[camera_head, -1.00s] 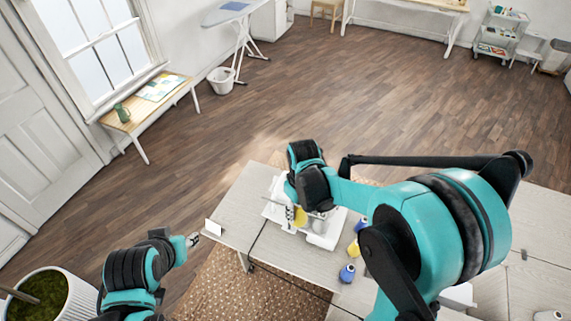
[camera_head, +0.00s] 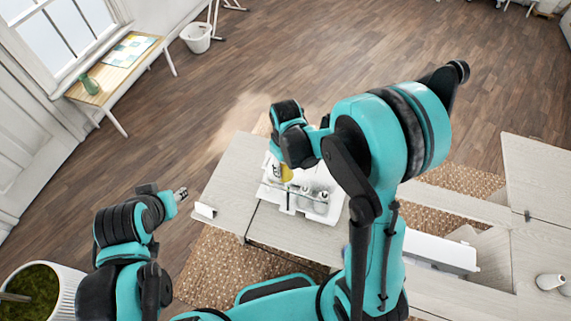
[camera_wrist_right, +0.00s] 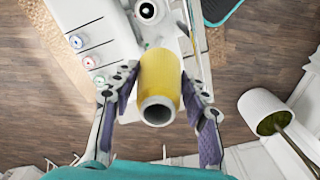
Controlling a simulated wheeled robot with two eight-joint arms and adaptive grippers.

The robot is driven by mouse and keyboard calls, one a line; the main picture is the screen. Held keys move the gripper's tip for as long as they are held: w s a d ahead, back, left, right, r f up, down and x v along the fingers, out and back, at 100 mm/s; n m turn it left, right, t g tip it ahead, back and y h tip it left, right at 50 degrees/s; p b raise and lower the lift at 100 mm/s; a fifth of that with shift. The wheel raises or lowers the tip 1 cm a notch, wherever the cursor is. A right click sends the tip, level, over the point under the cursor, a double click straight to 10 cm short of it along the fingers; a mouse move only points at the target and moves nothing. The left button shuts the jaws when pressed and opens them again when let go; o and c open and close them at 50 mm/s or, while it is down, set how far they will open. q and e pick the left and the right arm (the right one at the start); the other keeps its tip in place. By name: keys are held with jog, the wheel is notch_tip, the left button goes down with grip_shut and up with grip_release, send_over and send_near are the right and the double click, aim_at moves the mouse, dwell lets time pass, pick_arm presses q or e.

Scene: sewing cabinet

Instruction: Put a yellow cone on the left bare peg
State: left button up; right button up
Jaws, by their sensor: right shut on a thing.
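A yellow cone (camera_wrist_right: 160,75) is between the purple-padded fingers of my right gripper (camera_wrist_right: 160,103) in the wrist view, with its hollow end toward the camera. In the head view a small part of the yellow cone (camera_head: 287,174) shows below my right gripper (camera_head: 279,173), over the white sewing machine (camera_head: 270,192). The machine (camera_wrist_right: 88,22) also lies behind the cone in the wrist view. I cannot make out a bare peg clearly. My left gripper (camera_head: 181,194) is at the left, away from the cone; its finger opening is too small to judge.
The machine stands on a pale cabinet top (camera_head: 228,190). A small white card (camera_head: 204,211) is near its left edge. White cones (camera_head: 549,281) stand at the right. My right arm covers part of the cabinet. A potted plant (camera_head: 38,293) is at the lower left.

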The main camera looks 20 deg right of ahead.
jog(key=shift+f, duration=0.45)
jog(key=shift+s, duration=0.1)
jog(key=shift+s+d+b, duration=0.15)
jog(key=shift+s+b, duration=0.05)
jog(key=shift+b, duration=0.15)
jog(key=shift+f, duration=0.1)
jog(key=shift+f+b, duration=0.15)
jog(key=shift+b, duration=0.3)
dwell(0.5)
jog(key=shift+f, duration=0.1)
